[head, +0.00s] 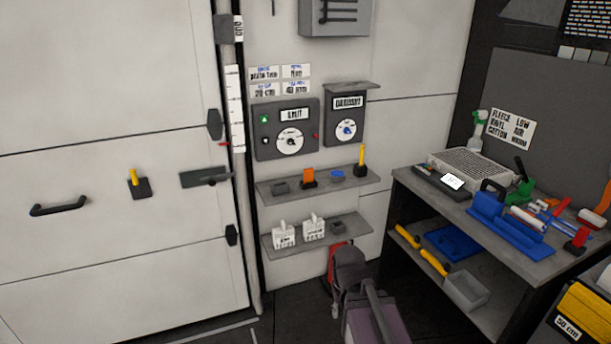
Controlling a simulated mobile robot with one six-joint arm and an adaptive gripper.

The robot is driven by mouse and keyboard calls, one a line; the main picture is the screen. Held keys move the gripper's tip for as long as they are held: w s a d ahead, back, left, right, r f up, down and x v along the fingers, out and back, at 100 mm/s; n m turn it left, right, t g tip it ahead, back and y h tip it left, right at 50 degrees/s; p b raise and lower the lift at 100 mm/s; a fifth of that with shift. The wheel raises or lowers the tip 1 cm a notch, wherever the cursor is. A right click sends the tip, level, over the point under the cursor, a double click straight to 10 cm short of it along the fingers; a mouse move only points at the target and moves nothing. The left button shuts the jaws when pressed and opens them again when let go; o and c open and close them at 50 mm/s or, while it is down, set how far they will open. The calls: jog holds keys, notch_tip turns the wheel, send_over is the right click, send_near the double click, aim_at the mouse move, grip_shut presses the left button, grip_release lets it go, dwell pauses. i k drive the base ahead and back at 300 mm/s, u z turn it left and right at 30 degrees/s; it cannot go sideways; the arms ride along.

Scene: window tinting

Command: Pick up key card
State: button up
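I cannot make out any item that is clearly a key card. An upright orange card-like piece (308,175) stands in a small black holder on the upper wall shelf (270,196), between a dark grey block (281,188) and a blue round item (337,175). A similar red upright piece (578,238) stands in a dark base near the front right of the workbench (540,268). Both are too small to identify.
A yellow-handled tool (361,160) stands at the upper shelf's right end. The large pale door (110,100) is at left. Blue tools (510,230) crowd the workbench.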

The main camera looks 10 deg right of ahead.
aim_at(308, 173)
jog(key=u, duration=0.45)
jog(key=k, duration=1.35)
jog(key=u, duration=0.95)
jog(key=i, duration=2.95)
jog(key=z, duration=0.55)
